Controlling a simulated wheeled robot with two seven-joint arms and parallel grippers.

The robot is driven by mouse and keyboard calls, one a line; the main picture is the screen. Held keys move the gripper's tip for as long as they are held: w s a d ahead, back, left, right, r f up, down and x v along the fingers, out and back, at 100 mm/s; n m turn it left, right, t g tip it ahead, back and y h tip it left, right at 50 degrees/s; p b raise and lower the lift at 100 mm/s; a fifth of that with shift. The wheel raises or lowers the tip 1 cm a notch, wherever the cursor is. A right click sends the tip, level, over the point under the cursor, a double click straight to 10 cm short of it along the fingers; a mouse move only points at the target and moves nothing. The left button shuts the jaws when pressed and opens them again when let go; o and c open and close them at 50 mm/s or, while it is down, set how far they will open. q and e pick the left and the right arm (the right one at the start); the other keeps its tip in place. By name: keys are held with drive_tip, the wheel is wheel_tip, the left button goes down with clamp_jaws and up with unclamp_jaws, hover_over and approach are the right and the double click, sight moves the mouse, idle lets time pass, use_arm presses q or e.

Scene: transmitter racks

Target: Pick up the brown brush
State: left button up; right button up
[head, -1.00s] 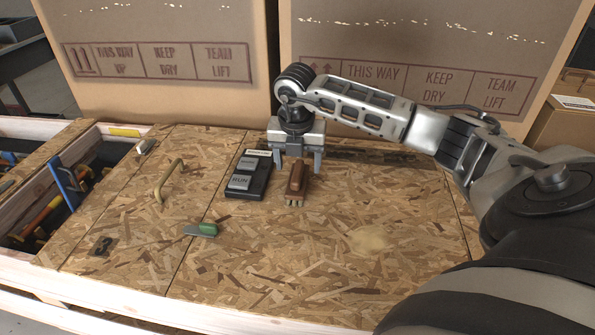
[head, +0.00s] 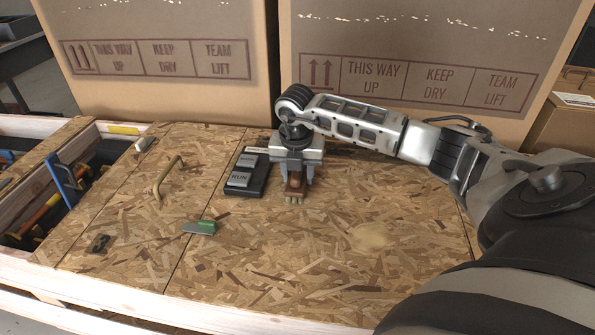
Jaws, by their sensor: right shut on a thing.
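The brown brush (head: 294,190) is on the chipboard top, with its pale bristles toward the front. My right gripper (head: 295,182) points down over it and is shut on it, one finger on each side. The gripper body hides the back part of the brush. I cannot tell whether the brush touches the board or is slightly raised. My left gripper is not in the view.
A black switch box (head: 247,176) marked RUN stands just left of the brush. A curved handle (head: 167,178) is fixed further left. Large cardboard boxes (head: 400,60) stand behind. The board's front right is clear.

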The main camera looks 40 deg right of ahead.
drive_tip(key=shift+r, duration=0.1)
